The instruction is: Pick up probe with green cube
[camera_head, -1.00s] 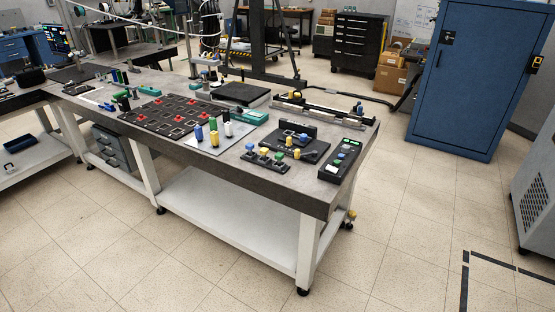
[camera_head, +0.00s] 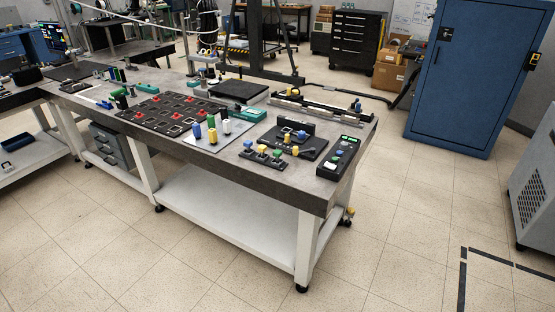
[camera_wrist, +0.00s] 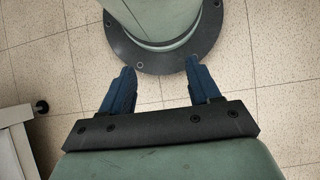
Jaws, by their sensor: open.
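My gripper (camera_wrist: 160,66) shows only in the wrist view, with its two blue fingers apart and nothing between them. It is over the tiled floor, away from the bench top. In the head view, a small dark rack (camera_head: 263,158) near the bench's front right edge holds several short upright probes with coloured cubes on top. A blue cube (camera_head: 248,144) and a yellow cube (camera_head: 261,148) stand at its left. The cube toward the right end (camera_head: 276,154) is too small for me to tell surely whether it is green.
The bench (camera_head: 225,166) is crowded. Blue, yellow and white cylinders stand on a light plate (camera_head: 205,144) left of the rack. A dark fixture (camera_head: 305,148) stands behind it, and a button box (camera_head: 339,156) is at the right. Open floor (camera_head: 400,220) lies right of the bench.

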